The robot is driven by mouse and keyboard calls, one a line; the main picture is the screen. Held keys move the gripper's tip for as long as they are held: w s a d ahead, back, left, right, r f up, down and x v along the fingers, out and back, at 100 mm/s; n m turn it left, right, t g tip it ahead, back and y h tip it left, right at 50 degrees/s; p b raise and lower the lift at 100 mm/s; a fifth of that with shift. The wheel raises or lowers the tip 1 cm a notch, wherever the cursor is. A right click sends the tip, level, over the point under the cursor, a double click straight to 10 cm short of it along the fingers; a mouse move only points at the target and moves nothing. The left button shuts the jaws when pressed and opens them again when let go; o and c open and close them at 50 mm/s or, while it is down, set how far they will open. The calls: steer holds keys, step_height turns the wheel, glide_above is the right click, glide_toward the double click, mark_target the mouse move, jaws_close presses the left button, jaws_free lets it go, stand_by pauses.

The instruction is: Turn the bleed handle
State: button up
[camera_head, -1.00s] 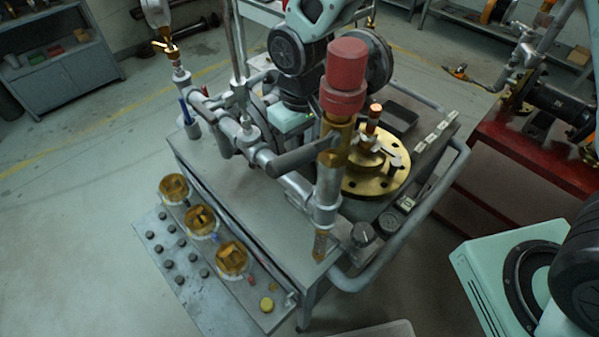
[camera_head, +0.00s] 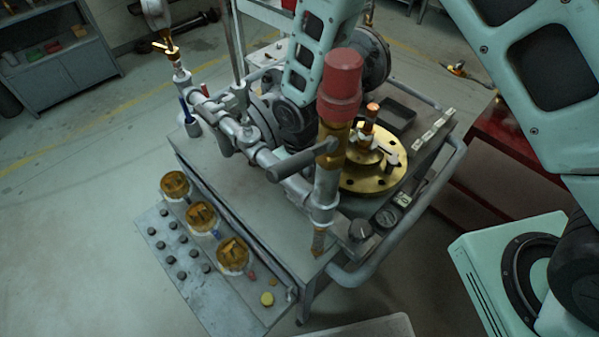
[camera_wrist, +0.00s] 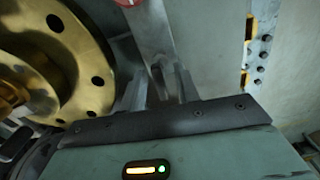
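The grey lever handle (camera_head: 300,160), which I take for the bleed handle, juts left from the brass valve body (camera_head: 333,135) under a red cap (camera_head: 341,75). My arm comes down behind this valve in the head view; the fingers are hidden there. In the wrist view my gripper (camera_wrist: 172,85) has two grey fingers with a gap between them. A grey bar (camera_wrist: 152,35) runs beyond them toward the top; I cannot tell whether it is the handle or a pipe, or whether the fingers touch it. A red round part (camera_wrist: 128,2) shows at the top edge.
A brass flange (camera_head: 388,183) lies on the cart right of the valve; it fills the left of the wrist view (camera_wrist: 85,35). Grey pipes (camera_head: 230,128) cross the cart top. Three amber-topped parts (camera_head: 201,217) line the front-left. A rail (camera_head: 425,195) borders the right.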

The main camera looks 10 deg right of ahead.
jaws_close()
steer(key=shift+m, duration=0.3)
steer(key=m+b, duration=0.1)
steer(key=m, duration=0.1)
steer(key=shift+m, duration=0.4)
steer(key=m, duration=0.4)
steer(key=shift+m, duration=0.3)
steer(key=m+p, duration=0.1)
steer(key=m, duration=0.3)
steer(key=shift+r+m, duration=0.1)
steer(key=shift+m, duration=0.2)
steer(key=shift+m+p, duration=0.75)
steer(key=shift+m, duration=1.45)
steer(key=shift+w, duration=0.1)
